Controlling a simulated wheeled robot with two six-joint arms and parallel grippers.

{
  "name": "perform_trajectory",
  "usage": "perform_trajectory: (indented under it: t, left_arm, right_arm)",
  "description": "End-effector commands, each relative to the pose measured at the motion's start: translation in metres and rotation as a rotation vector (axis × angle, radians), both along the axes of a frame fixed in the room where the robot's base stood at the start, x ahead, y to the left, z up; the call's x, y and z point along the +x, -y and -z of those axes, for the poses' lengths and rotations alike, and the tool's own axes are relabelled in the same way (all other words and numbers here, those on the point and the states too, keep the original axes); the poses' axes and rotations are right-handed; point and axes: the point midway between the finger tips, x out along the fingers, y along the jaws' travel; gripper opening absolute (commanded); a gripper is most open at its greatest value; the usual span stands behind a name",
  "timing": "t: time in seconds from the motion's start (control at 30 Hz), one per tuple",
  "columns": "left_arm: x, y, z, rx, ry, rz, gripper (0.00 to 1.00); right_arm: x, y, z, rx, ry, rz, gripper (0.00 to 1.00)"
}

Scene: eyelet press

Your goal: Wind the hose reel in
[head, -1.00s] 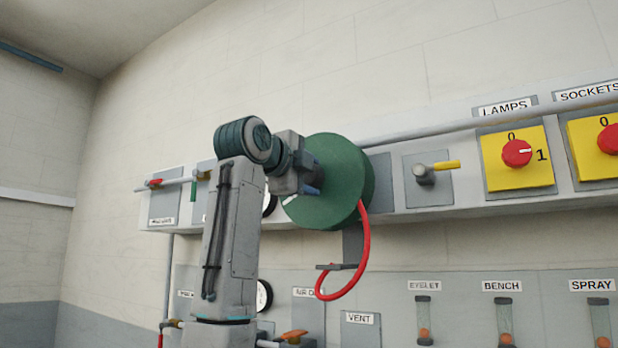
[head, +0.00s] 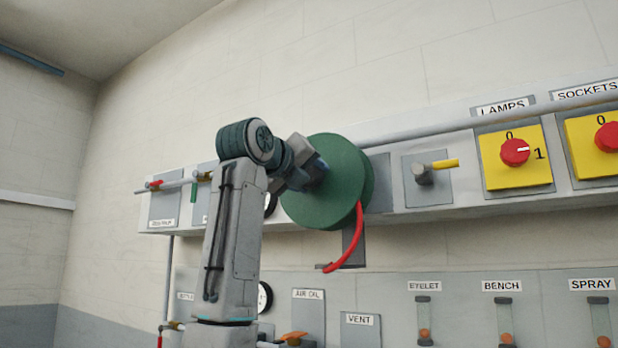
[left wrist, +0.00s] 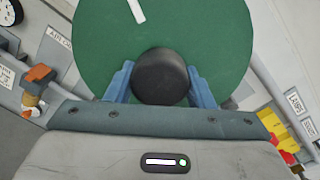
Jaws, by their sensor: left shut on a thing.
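The hose reel (head: 335,190) is a green drum on the wall panel, and its face fills the upper part of the left wrist view (left wrist: 195,50). My left gripper (head: 322,168) is at the face of the reel. In the left wrist view its blue fingers stand on both sides of a black round crank knob (left wrist: 160,77) and are shut on it. A white mark (left wrist: 136,11) shows on the reel face. My right gripper is not in view.
Right of the reel are a yellow-handled valve (head: 436,169) and the yellow LAMPS switch (head: 516,157). Below are several flow tubes (head: 424,318) and an orange-handled valve (head: 293,336).

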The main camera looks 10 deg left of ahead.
Motion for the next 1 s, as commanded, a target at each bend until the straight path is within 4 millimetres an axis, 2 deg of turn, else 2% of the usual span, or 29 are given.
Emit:
perform_trajectory:
  t: [0.03, 0.4, 1.0]
  left_arm:
    - [0.0019, 0.0003, 0.0047, 0.032, 0.0, 0.0, 0.07]
    - [0.0025, -0.0002, 0.0053, 0.198, 0.052, 0.001, 0.07]
    - [0.0029, -0.0001, 0.0059, 0.232, 0.061, 0.002, 0.07]
  right_arm:
    - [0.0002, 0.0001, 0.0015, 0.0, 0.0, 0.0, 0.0]
    - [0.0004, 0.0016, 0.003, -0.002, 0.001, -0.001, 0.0]
    - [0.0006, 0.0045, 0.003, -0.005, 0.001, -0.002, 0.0]
